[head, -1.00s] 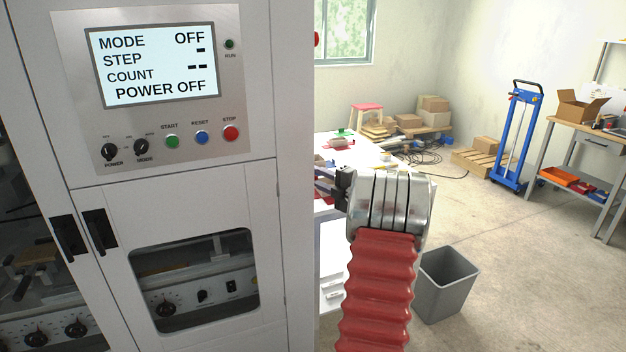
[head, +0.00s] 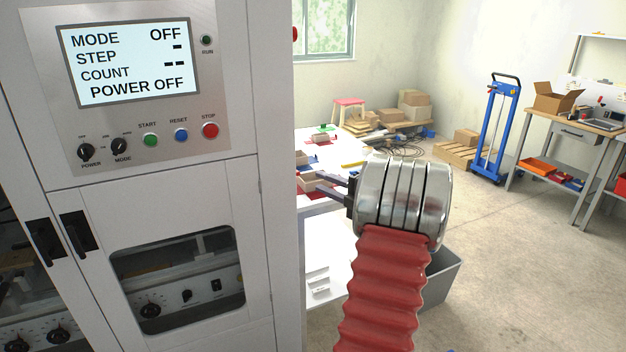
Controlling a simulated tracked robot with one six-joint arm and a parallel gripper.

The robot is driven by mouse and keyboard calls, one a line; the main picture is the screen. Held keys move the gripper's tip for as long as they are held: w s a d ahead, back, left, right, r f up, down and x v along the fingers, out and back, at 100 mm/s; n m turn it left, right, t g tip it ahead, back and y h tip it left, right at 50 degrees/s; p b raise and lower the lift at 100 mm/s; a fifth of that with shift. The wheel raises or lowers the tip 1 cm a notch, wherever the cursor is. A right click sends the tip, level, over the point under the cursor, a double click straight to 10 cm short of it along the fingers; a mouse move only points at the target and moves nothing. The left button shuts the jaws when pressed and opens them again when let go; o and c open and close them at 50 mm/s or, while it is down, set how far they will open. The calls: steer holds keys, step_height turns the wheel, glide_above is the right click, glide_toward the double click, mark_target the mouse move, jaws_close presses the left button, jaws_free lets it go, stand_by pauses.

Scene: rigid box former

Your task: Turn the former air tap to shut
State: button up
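No air tap that I can make out for sure shows in the head view. A small red part (head: 295,33) sticks out at the right edge of the white machine cabinet (head: 150,195), high up; I cannot tell what it is. My gripper (head: 318,184) points left, just right of the cabinet's side, at about mid height. Its two dark fingers look apart, with nothing clearly held. My silver wrist and red bellows sleeve hide part of what lies behind.
The control panel (head: 215,80) reads MODE OFF, POWER OFF. A white table (head: 330,240) with small boxes and tools stands behind my gripper. A grey bin (head: 445,275) is partly behind my arm. A blue hand truck (head: 492,130) stands at the back right. The floor on the right is clear.

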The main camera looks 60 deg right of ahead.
steer(key=shift+s+a, duration=0.2)
steer(key=shift+s, duration=1.15)
